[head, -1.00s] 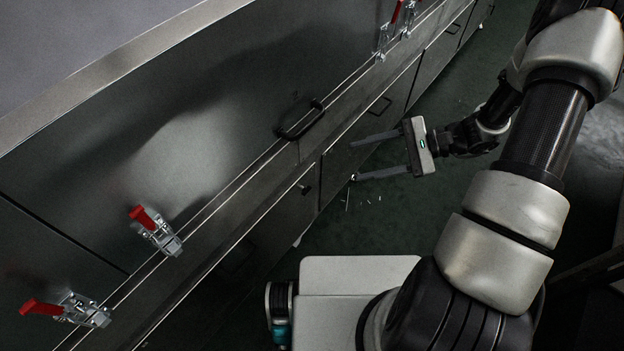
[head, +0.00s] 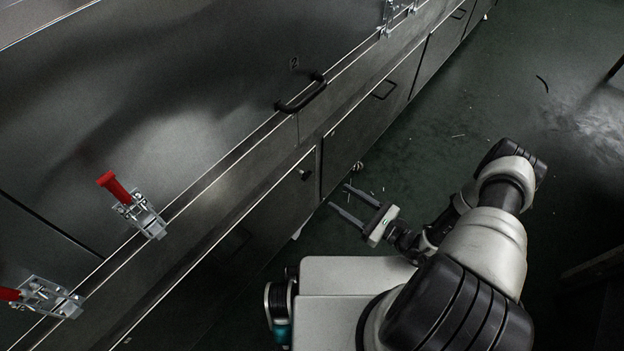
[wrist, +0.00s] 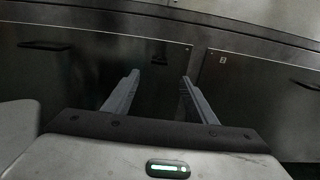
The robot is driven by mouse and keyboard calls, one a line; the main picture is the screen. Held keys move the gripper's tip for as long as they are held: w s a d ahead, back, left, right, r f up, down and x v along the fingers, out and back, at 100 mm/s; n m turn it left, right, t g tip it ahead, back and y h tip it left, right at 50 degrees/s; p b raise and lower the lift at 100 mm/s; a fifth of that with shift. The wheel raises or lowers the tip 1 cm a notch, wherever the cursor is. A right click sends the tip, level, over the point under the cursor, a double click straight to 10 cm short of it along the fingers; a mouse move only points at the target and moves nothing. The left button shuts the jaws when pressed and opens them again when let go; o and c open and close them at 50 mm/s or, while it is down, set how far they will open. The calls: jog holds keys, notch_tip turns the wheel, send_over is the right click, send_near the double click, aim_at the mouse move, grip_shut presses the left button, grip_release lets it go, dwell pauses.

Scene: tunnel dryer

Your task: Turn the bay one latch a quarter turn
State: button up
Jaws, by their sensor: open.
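A small black knob (head: 305,174), which looks like the bay one latch, sits near the upper right corner of a grey lower door (head: 262,215). In the wrist view the dark latch (wrist: 160,58) shows faintly near that door's right edge, just beyond and between the fingers; its turn angle is too dark to tell. My gripper (head: 340,196) is open and empty, in front of the lower doors and apart from the knob. In the wrist view my gripper's fingers (wrist: 159,77) are spread and point toward the doors.
The lower door to the right (wrist: 258,100) carries a "2" label and a bar handle. Red-handled toggle clamps (head: 135,205) line the upper panel at left. A black handle (head: 301,94) juts from that panel. Small debris lies on the green floor (head: 470,150), otherwise open.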

jog(key=b+x, duration=0.1)
jog(key=x, duration=1.1)
jog(key=shift+a+b, duration=0.15)
jog(key=shift+b, duration=0.2)
jog(key=shift+w, duration=0.15)
jog(key=c, duration=1.1)
